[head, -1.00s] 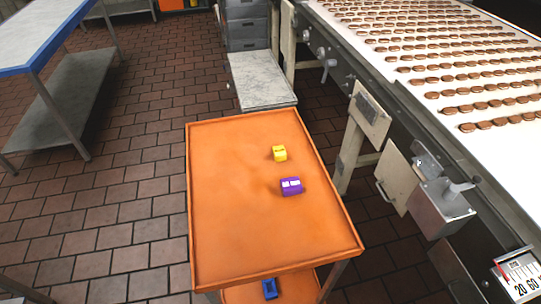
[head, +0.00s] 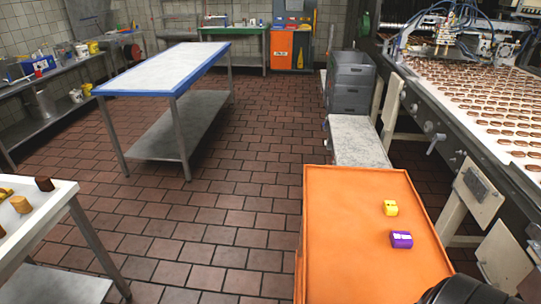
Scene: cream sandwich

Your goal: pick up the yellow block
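The small yellow block (head: 390,208) lies on the orange table (head: 340,240), right of the table's middle, in the head view. A purple block (head: 401,239) with a pale patch on top lies just in front of it, apart from it. Neither of my grippers shows in the head view. A dark rounded part at the bottom right edge covers the near right corner of the orange table.
A conveyor (head: 490,110) with rows of brown sandwiches runs along the right. A grey bench (head: 357,140) and stacked grey crates (head: 349,85) stand behind the orange table. A blue-edged table (head: 165,68) stands left, a white table (head: 40,215) at lower left. Tiled floor between is clear.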

